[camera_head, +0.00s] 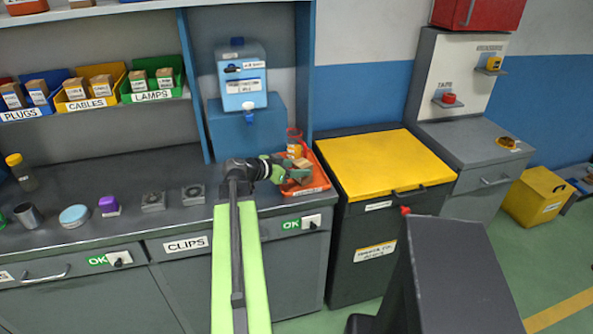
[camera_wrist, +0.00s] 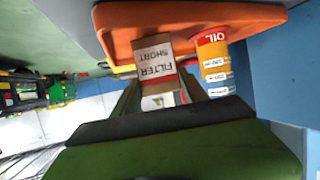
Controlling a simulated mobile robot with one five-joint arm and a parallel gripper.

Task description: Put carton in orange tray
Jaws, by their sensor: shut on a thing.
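A small brown carton (camera_head: 301,164) is at my gripper (camera_head: 289,172), over the orange tray (camera_head: 317,187) at the right end of the grey counter. In the wrist view the carton (camera_wrist: 155,62) has a white label reading FILTER SHORT and sits between the fingers of my gripper (camera_wrist: 158,94), which is shut on it. The orange tray (camera_wrist: 190,20) fills the top of that view, behind the carton. Whether the carton touches the tray floor cannot be told. My gripper hides part of the tray in the head view.
An orange OIL container (camera_head: 294,143) stands at the tray's back, close beside the carton; it also shows in the wrist view (camera_wrist: 213,62). A blue dispenser (camera_head: 243,78) is behind. A yellow-lidded bin (camera_head: 384,160) stands right of the counter. Several small items line the counter's left.

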